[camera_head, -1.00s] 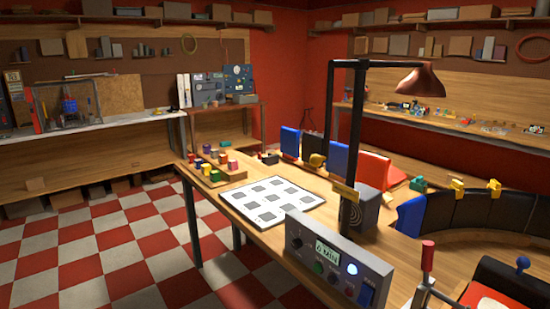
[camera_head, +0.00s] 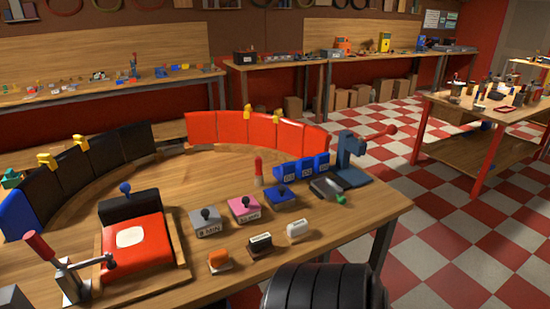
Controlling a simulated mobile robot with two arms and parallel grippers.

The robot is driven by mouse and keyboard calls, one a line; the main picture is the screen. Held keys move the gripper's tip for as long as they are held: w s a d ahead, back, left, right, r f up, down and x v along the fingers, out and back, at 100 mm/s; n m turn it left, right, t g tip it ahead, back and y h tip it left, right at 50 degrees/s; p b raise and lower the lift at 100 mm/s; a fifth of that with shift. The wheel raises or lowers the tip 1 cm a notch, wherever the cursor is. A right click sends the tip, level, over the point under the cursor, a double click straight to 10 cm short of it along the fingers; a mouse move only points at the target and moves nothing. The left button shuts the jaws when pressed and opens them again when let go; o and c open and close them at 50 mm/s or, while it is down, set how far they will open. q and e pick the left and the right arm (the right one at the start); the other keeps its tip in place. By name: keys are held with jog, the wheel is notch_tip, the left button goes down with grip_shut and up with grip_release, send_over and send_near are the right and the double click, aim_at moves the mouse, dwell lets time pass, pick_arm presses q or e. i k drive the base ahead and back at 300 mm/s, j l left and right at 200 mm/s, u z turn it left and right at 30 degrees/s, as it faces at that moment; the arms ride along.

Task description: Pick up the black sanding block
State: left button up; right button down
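A small black block (camera_head: 260,242) with a pale lower part sits on the wooden table near its front edge; it looks like the black sanding block. It stands in a short row between an orange block (camera_head: 219,259) on the left and a white block (camera_head: 298,229) on the right. The blocks are apart from each other, and nothing covers the black one. Neither of my grippers shows in the head view.
Behind the row are grey (camera_head: 205,222), pink (camera_head: 244,208) and blue (camera_head: 281,197) knobbed blocks. A red press with a lever (camera_head: 136,245) stands left. A blue clamp-like tool (camera_head: 350,160) is at the right corner. A dark ribbed object (camera_head: 325,288) fills the bottom edge.

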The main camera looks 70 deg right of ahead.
aim_at(260, 246)
jog(key=z, duration=2.2)
